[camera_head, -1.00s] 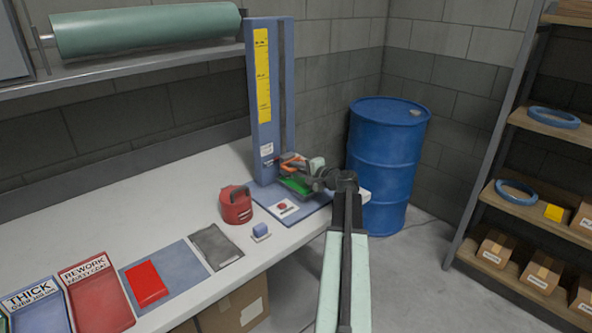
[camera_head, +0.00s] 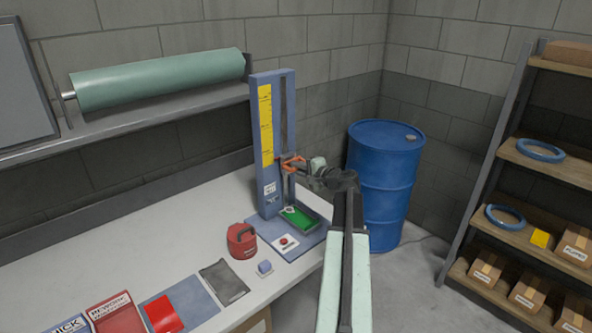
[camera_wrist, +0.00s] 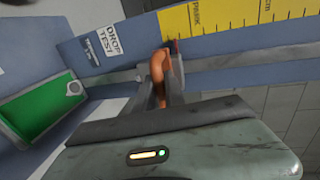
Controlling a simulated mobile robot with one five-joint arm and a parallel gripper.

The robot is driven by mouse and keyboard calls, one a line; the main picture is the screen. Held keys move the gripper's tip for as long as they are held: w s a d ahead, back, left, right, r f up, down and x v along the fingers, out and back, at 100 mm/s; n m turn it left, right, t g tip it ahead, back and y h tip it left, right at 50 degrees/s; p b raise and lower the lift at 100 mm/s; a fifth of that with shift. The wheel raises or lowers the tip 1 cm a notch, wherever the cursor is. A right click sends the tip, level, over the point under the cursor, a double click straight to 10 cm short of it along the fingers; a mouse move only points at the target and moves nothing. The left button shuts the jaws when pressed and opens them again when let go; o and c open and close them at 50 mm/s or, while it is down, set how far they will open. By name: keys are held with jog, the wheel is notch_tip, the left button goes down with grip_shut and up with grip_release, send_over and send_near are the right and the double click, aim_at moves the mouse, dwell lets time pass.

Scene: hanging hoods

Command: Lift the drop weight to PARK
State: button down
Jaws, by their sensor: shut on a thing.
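The drop weight's orange handle (camera_head: 292,163) is on the blue drop-test column (camera_head: 262,195), well above the green tray (camera_head: 305,217) at its foot. My gripper (camera_head: 300,165) is shut on this handle. In the wrist view the orange handle (camera_wrist: 158,68) stands between my fingers, which hide part of it. The yellow scale (camera_wrist: 240,15) starts beside the handle, with a small red mark near its lower end. A word on the scale close by looks like PARK. The rest of the weight is hard to make out.
A blue drum (camera_head: 385,185) stands behind my arm at right. A shelf with a green roll (camera_head: 155,80) hangs at upper left.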

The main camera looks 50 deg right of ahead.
jog(key=r+p, duration=0.2)
jog(key=r, duration=0.2)
jog(key=shift+d, duration=0.2)
jog(key=shift+f, duration=0.1)
jog(key=c, duration=1.4)
grip_release()
jog(key=shift+w+d+f, duration=0.1)
jog(key=p+v, duration=0.1)
jog(key=v, duration=0.7)
jog(key=shift+p, duration=0.35)
